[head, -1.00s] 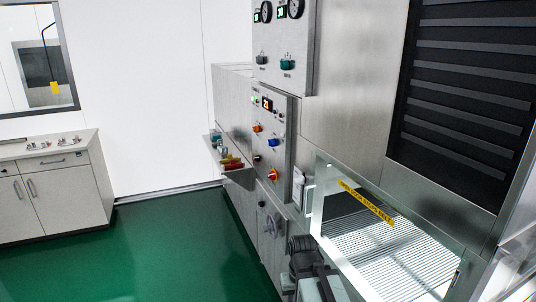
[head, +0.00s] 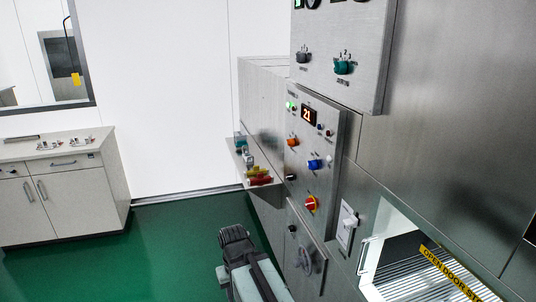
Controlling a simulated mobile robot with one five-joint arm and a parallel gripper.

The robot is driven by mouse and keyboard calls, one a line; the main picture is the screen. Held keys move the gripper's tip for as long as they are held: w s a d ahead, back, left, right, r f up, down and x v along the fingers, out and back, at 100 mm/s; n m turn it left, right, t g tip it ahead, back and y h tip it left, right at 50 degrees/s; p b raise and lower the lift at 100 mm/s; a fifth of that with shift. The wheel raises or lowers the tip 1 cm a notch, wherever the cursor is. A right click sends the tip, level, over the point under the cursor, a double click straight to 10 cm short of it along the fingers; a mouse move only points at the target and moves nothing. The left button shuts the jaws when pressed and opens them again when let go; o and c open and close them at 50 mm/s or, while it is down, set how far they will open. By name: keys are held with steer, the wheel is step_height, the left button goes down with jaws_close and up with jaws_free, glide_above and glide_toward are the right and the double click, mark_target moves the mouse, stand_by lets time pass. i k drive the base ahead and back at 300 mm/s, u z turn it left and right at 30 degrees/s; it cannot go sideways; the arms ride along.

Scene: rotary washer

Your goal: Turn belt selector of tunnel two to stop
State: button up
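A steel control panel (head: 318,150) with a lit display reading 21 stands on the machine's front in the head view. A panel above holds a grey knob (head: 303,57) and a teal knob (head: 343,67). The labels are too small to read, so I cannot tell which knob is tunnel two's belt selector or its setting. My gripper (head: 235,235) is low, left of and apart from the panels; its fingers are not clear.
A small shelf (head: 240,168) with red and yellow items juts out left of the panel. A cabinet (head: 62,190) stands left. The green floor (head: 165,245) between is clear.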

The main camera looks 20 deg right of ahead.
mark_target(313, 165)
steer(key=u, duration=0.25)
steer(key=i, duration=1.1)
steer(key=u, duration=0.75)
steer(key=i, duration=0.6)
steer(key=z, duration=0.45)
steer(key=k, duration=0.6)
steer(key=u, duration=0.3)
